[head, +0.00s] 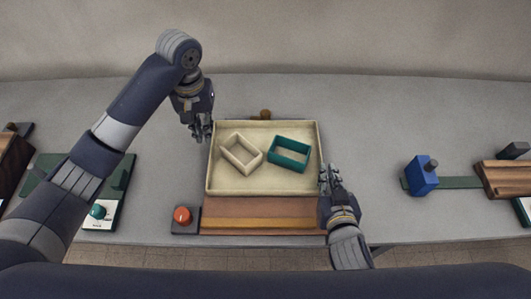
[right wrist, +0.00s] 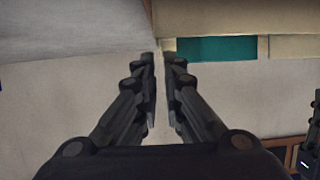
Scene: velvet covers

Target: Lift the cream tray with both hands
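The cream tray (head: 265,190) lies flat in the middle of the table on a brown wooden stand (head: 262,212). It holds a small cream open box (head: 228,158) and a teal open box (head: 289,166). My left gripper (head: 201,134) points down just outside the tray's upper left corner, its fingers a little apart and empty. My right gripper (head: 326,170) is at the tray's right wall. In the right wrist view, its fingertips (right wrist: 163,58) have a narrow gap between them, with the tray's edge just beyond them. I cannot tell whether they touch the wall.
A red button on a dark box (head: 182,217) stands close to the tray's lower left. A blue block (head: 421,175) on a green strip and wooden blocks (head: 503,178) are at right. A green panel with a knob (head: 98,211) is at left. The table behind the tray is mostly clear.

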